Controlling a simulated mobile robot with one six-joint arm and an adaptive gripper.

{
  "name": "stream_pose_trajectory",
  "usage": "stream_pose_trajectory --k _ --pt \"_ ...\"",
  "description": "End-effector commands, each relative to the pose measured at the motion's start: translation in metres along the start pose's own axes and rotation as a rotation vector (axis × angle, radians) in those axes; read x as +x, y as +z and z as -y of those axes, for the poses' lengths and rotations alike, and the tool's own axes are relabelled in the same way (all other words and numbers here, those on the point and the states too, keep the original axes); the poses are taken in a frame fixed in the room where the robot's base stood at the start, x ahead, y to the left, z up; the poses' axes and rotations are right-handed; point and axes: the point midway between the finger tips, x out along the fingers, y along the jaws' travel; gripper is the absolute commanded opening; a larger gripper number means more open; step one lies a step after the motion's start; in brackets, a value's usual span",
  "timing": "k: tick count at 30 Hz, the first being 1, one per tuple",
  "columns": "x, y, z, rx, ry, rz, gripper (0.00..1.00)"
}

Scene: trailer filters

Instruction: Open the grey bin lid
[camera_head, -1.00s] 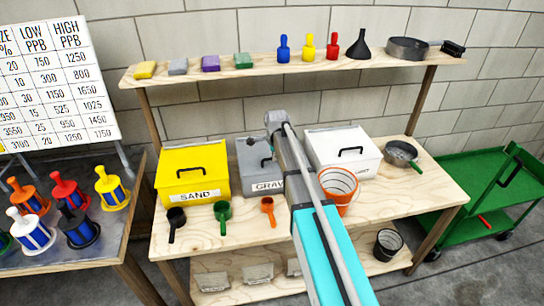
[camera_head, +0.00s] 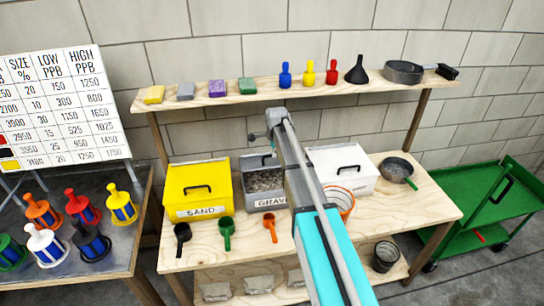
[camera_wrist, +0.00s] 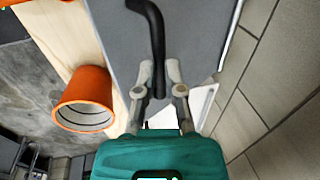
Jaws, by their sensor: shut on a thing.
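The grey bin (camera_head: 267,203), labelled GRAVEL, stands open on the bench, with grey gravel (camera_head: 264,181) showing inside. Its grey lid (camera_head: 257,161) is raised at the back of the bin, partly hidden behind my arm. In the wrist view the flat grey lid (camera_wrist: 190,35) fills the upper middle, with its black curved handle (camera_wrist: 154,30) running down to my gripper (camera_wrist: 160,88). The gripper's fingers are shut on the end of the handle. My gripper is largely hidden by the arm in the head view.
A yellow SAND bin (camera_head: 197,190) stands left and a closed white bin (camera_head: 340,169) right. An orange bucket (camera_wrist: 84,100) is close beside my gripper in the wrist view. Black, green and orange scoops (camera_head: 270,229) lie in front. A shelf (camera_head: 300,93) with several items runs above.

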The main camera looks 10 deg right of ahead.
Motion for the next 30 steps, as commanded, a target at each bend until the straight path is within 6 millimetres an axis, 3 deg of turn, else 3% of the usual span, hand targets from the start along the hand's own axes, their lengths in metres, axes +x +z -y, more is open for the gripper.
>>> stream_pose_trajectory --k 1,9,27,28,30 --pt "-0.007 -0.005 0.017 0.001 -0.014 -0.01 0.0" --pt "-0.018 -0.005 0.04 0.001 -0.014 -0.01 0.0" --pt "-0.02 -0.005 0.047 0.001 -0.014 -0.01 0.0" --pt "-0.02 -0.005 0.047 0.001 -0.014 -0.01 0.13" --pt "-0.02 -0.005 0.047 0.001 -0.014 -0.01 0.26"
